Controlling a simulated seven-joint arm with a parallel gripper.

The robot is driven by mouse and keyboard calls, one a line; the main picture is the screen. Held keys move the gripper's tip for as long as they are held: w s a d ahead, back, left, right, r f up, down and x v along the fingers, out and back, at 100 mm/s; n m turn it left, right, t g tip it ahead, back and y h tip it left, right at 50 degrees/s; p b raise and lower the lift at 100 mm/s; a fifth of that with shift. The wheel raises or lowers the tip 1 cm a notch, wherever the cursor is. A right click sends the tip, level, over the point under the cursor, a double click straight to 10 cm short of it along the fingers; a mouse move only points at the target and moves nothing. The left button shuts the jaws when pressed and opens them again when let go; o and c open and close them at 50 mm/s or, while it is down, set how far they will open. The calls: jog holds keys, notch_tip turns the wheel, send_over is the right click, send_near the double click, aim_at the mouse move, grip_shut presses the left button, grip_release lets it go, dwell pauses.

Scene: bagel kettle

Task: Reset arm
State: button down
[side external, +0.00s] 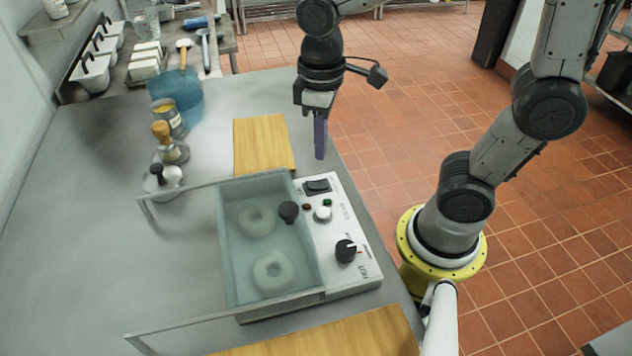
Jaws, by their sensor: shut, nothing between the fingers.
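My gripper (320,138) is shut and empty, its fingers pointing down. In the picture it hangs just right of the far wooden board (262,144) and beyond the kettle (341,225). The kettle is a steel, box-shaped bath with a control panel of switches and a dark knob on its right side. Two pale bagels (257,221) (273,273) lie in the kettle's basin, one behind the other. My gripper is apart from the bagels and the kettle.
A second wooden board (335,338) lies at the near edge. Metal handles (215,325) stick out left from the kettle. The counter's left part is clear.

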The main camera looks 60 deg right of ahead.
jog(key=s+d+r+m+t, duration=0.3)
jog(key=s+d+r+t, duration=0.1)
jog(key=s, duration=0.4)
jog(key=shift+r+t, duration=0.6)
jog(key=shift+t, duration=0.2)
